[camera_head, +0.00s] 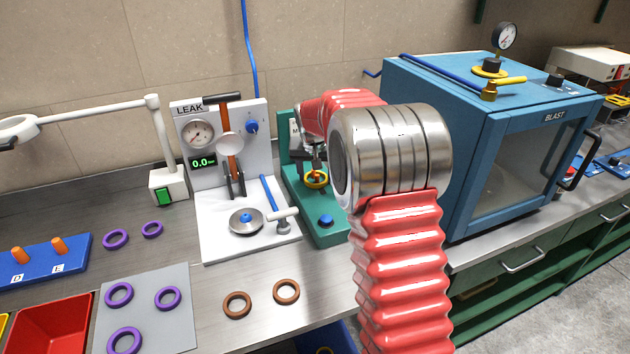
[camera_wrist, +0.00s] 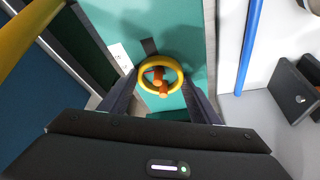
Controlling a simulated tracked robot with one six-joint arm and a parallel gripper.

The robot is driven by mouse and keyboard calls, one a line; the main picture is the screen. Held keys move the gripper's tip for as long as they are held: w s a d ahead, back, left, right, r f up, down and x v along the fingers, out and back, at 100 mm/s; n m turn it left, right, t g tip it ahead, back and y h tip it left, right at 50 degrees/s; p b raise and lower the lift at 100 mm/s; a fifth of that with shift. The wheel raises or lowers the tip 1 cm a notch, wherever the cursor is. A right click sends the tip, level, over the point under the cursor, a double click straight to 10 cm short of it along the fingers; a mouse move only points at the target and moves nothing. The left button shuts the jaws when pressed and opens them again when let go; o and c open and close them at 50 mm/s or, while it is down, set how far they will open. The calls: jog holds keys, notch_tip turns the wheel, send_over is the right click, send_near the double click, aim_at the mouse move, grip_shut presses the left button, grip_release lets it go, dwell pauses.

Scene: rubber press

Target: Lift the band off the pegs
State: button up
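The band is a yellow ring (camera_wrist: 178,88). In the wrist view it lies around two orange pegs (camera_wrist: 157,78) on a green stand. My gripper (camera_wrist: 161,82) is over it, with one dark finger on each side of the ring. The fingers are spread and their tips look close to the ring's outer edge; I cannot tell whether they touch it. In the head view the band (camera_head: 316,185) shows on the green machine (camera_head: 325,229), just below my gripper, and my arm hides part of that machine.
A white leak tester (camera_head: 219,220) with a gauge stands just left of the green machine. A blue blast cabinet (camera_head: 430,110) stands close on the right. Brown rings (camera_head: 237,313) and purple rings (camera_head: 116,247) lie on the bench at front and left.

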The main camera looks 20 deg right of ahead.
jog(key=c, duration=0.6)
jog(key=shift+r, duration=0.1)
notch_tip(320, 180, up, 10)
jog(key=shift+f, duration=0.1)
dwell(0.7)
